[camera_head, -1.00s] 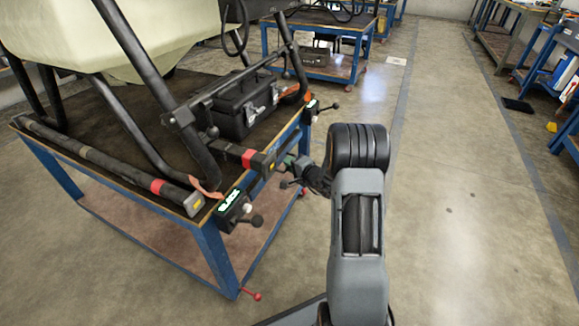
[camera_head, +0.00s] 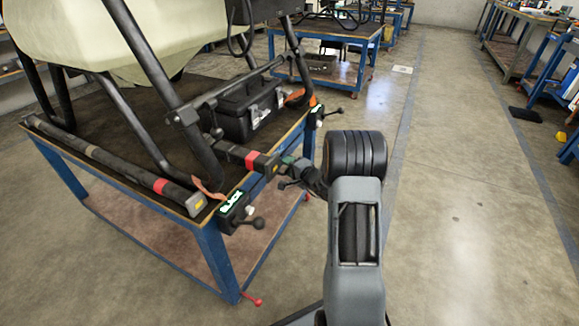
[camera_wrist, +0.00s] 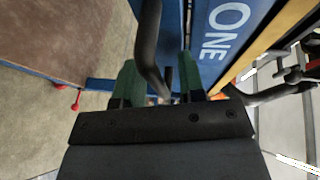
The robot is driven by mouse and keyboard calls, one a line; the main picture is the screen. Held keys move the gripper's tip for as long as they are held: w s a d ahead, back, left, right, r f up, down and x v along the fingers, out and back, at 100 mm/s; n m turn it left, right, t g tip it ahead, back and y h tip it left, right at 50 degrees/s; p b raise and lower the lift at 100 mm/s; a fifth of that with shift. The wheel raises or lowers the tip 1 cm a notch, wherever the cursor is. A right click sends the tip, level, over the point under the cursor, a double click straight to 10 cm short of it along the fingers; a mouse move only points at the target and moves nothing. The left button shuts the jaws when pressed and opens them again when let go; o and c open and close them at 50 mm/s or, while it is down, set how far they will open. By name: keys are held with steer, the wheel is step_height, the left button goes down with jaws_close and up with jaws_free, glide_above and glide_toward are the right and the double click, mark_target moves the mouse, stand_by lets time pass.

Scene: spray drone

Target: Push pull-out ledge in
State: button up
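My gripper (camera_head: 290,171) is at the front edge of the blue-framed table, close to the end of a black tube with a red band. In the wrist view its two green fingers (camera_wrist: 160,82) are spread apart. A dark bent bar (camera_wrist: 150,45) passes between or just in front of them, with a gap beside it. I cannot tell whether it touches them. Behind it is a blue panel marked "ONE" (camera_wrist: 212,32), along a wooden edge (camera_wrist: 278,30). I cannot make out for sure which part is the pull-out ledge, or how far out it stands.
A pale-tanked drone (camera_head: 75,35) stands on the table (camera_head: 107,185), with a black case (camera_head: 247,108) beside it. Black knobbed clamps (camera_head: 240,212) sit on the table edge. A red knob (camera_head: 251,298) sticks out low by the table's leg.

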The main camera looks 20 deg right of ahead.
steer(key=p+v, duration=0.3)
steer(key=v, duration=1)
steer(key=shift+s+r, duration=0.15)
steer(key=shift+s, duration=0.2)
steer(key=shift+d, duration=0.1)
